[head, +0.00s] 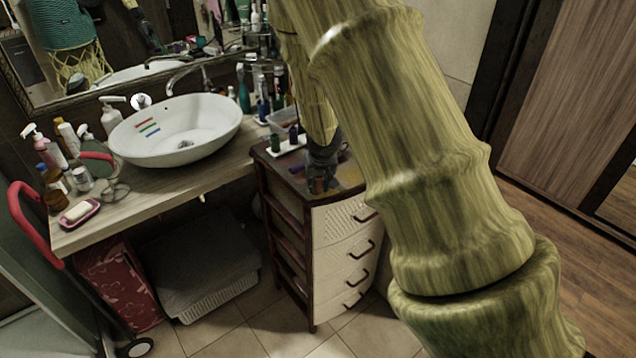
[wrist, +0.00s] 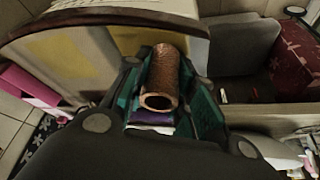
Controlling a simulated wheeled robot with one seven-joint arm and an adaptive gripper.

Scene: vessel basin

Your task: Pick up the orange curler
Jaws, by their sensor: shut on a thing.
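The orange curler (wrist: 163,82) is a short hollow tube, copper-orange, in the middle of the wrist view. It lies between the teal pads of my gripper (wrist: 168,95), which is shut on it. Its open end faces the wrist camera. In the head view my dark gripper (head: 322,165) points down over the top of the small drawer cabinet (head: 345,235). The curler (head: 318,186) shows there as a small brownish-orange patch at the fingertips. I cannot tell whether it touches the cabinet top.
A white tray (head: 285,146) with small bottles stands on the cabinet behind my gripper. A purple item (head: 296,169) lies nearby. The white basin (head: 178,130) sits on the wooden counter to the left, with bottles and a soap dish (head: 79,213). Floor is free at right.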

